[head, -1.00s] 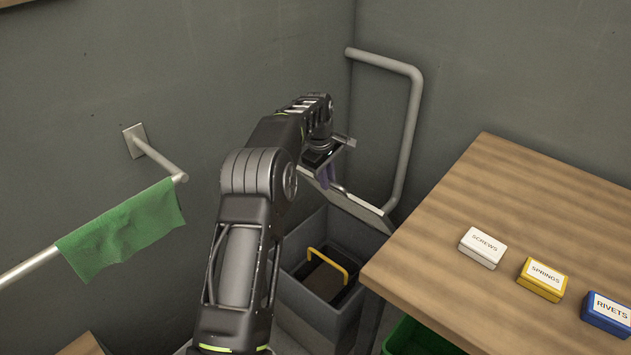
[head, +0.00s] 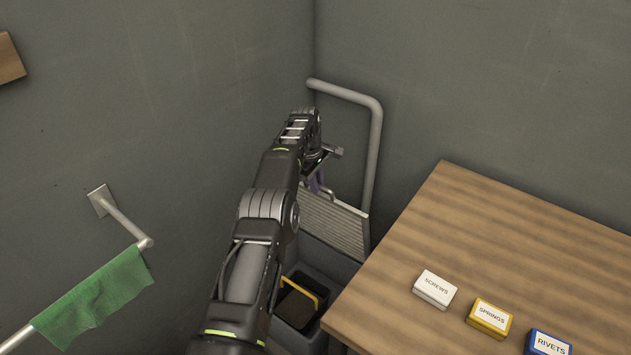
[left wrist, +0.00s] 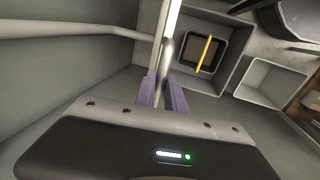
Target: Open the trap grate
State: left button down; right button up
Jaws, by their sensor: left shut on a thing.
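The trap grate (head: 335,222) is a pale grey ribbed plate, tilted up steeply at the back of the trap box in the head view. In the left wrist view the grate (left wrist: 174,18) shows nearly edge-on. My left gripper (head: 317,184) is at its upper left edge. Its purple fingers (left wrist: 164,92) are shut on a slim grey bar at the grate; the exact grip is partly hidden. The grey trap box (left wrist: 238,62) is open below, with a dark basket with a yellow handle (left wrist: 204,52) inside. My right gripper is out of view.
A bent grey wall rail (head: 376,140) stands close behind the grate. A wooden table (head: 480,235) with white, yellow and blue labelled boxes is at the right. A rail with a green cloth (head: 95,300) is at the left.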

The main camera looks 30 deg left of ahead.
pick_arm(q)
jog(key=shift+d+f, duration=0.25)
jog(key=shift+f, duration=0.15)
jog(key=c, duration=1.8)
grip_release()
jog(key=shift+o, duration=2)
jog(key=shift+w+a, duration=0.1)
jog(key=shift+a+r, duration=0.1)
jog(key=shift+r, duration=0.05)
jog(key=shift+r, duration=0.2)
jog(key=b+v, duration=0.1)
jog(key=v, duration=0.6)
jog(key=shift+r+b, duration=0.2)
jog(key=shift+b, duration=0.2)
